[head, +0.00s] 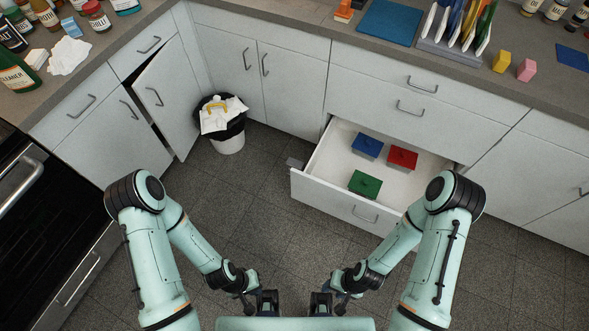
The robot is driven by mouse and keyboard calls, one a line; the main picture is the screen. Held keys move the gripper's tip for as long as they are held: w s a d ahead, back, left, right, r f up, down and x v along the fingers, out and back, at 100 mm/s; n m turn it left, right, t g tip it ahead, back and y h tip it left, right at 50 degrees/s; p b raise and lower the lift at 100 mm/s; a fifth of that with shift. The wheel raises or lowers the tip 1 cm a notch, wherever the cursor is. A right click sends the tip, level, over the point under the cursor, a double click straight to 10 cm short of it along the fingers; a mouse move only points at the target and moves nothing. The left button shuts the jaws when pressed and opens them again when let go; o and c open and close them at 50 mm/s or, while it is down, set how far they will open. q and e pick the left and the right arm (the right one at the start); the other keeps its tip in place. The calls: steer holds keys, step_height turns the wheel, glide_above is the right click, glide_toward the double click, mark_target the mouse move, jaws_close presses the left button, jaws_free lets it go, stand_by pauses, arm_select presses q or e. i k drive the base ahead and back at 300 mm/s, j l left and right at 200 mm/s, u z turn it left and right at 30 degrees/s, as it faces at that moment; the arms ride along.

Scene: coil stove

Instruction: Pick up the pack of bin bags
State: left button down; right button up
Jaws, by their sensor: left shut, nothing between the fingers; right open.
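I cannot make out a pack of bin bags for certain in the head view. A white bin (229,143) with a black liner (235,127) stands on the floor in the corner, with crumpled white and yellow items (220,112) on top. A cabinet door (164,97) beside it hangs ajar, and the inside is dark and hidden. My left gripper (268,304) is shut and empty, low in front of me. My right gripper (320,304) is open and empty beside it. Both are well away from the bin and the cabinets.
A drawer (335,203) is pulled out at the right, holding a blue box (367,146), a red box (402,158) and a green box (364,184). Bottles and crumpled white paper (69,56) sit on the left counter. The floor (250,200) between bin and drawer is clear.

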mark_target(296, 164)
steer(key=i+j+z, duration=0.3)
steer(key=i+j, duration=0.3)
steer(key=i+j+z, duration=0.15)
steer(key=i+j, duration=0.15)
steer(key=i+j+z, duration=0.25)
steer(key=i+j, duration=0.25)
steer(key=j, duration=0.25)
steer(key=i+j+z, duration=0.15)
steer(key=j, duration=0.3)
steer(key=i+j+z, duration=0.15)
steer(key=j, duration=0.25)
steer(key=i, duration=0.1)
